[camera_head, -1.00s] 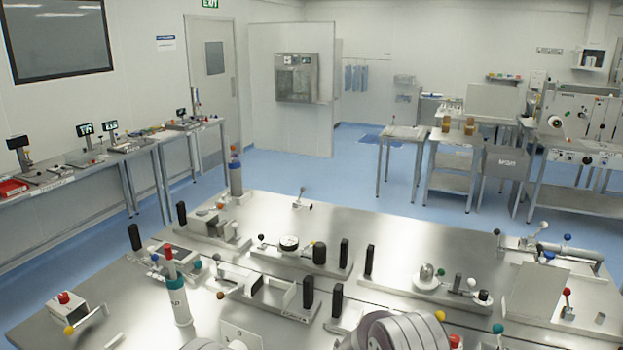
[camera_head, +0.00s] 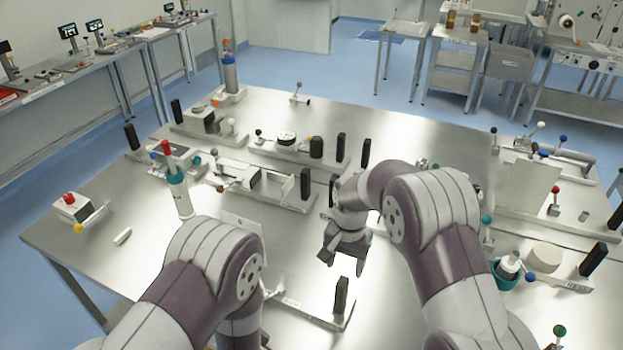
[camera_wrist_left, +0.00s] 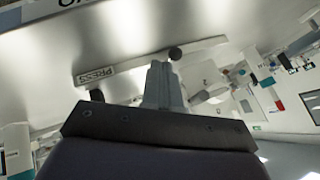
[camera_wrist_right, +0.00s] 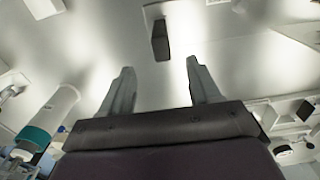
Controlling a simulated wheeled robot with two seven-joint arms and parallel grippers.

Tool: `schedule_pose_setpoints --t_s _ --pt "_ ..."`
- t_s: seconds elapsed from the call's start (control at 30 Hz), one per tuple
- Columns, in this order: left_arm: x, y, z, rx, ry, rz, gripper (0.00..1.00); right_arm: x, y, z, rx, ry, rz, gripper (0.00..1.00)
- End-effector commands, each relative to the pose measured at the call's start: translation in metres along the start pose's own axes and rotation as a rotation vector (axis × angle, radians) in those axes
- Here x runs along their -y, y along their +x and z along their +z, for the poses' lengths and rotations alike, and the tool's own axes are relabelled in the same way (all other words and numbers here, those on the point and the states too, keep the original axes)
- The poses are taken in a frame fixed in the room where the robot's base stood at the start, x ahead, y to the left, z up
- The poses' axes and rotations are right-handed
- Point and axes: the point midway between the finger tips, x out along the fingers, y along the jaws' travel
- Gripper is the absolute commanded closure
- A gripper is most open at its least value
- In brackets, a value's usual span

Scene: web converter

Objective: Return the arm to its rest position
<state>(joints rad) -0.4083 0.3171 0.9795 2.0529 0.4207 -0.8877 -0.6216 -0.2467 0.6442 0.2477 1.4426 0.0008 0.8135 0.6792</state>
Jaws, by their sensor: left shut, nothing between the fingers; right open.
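My right arm reaches in from the right in the head view and bends down over the steel table (camera_head: 120,270). Its gripper (camera_head: 345,262) hangs above the table near a black upright block (camera_head: 341,294). In the right wrist view the right gripper (camera_wrist_right: 158,75) has its fingers wide apart with nothing between them. My left arm comes in from the lower left of the head view, and its gripper is hidden there behind the arm. In the left wrist view the left gripper (camera_wrist_left: 160,72) has its fingers together, empty, with a fixture labelled PRESS (camera_wrist_left: 97,75) beyond them.
A teal cup (camera_head: 505,272) stands at the right. Fixtures with black posts fill the middle. The front left corner is mostly clear.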

Motion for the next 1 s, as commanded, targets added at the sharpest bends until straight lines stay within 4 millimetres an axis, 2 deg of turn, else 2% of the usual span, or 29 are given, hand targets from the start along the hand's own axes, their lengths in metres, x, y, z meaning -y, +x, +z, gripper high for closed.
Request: schedule_pose_setpoints --t_s 0.33,0.4,0.47,0.57,0.63,0.7,0.8,0.87,0.93,1.0 --pt "-0.001 0.0 0.002 0.007 -0.019 0.005 1.0 0.0 -0.003 0.0 -0.002 -0.021 -0.001 0.38" --pt "-0.013 -0.001 0.016 0.075 -0.067 0.06 1.0 0.002 -0.002 -0.003 -0.017 -0.084 -0.013 0.38" --pt "-0.03 -0.01 0.036 0.185 -0.114 0.147 1.0 -0.006 0.01 0.008 -0.003 -0.165 -0.002 0.38" --pt "-0.049 -0.035 0.047 0.384 -0.239 0.298 1.0 -0.04 0.021 0.039 0.007 -0.334 0.003 0.38" --pt "-0.046 -0.055 0.049 0.512 -0.334 0.361 1.0 -0.075 0.025 0.064 -0.003 -0.431 -0.003 0.38" --pt "-0.031 -0.076 0.052 0.608 -0.411 0.382 1.0 -0.11 0.027 0.091 -0.021 -0.498 -0.009 0.38" --pt "-0.002 -0.098 0.055 0.656 -0.499 0.356 1.0 -0.153 0.032 0.129 -0.051 -0.529 -0.016 0.38" --pt "0.017 -0.102 0.053 0.622 -0.535 0.325 1.0 -0.172 0.034 0.145 -0.068 -0.506 -0.02 0.38" --pt "0.036 -0.101 0.045 0.552 -0.581 0.285 1.0 -0.183 0.032 0.151 -0.096 -0.476 -0.026 0.38" --pt "0.045 -0.099 0.043 0.529 -0.611 0.267 1.0 -0.184 0.027 0.145 -0.129 -0.458 -0.033 0.38"
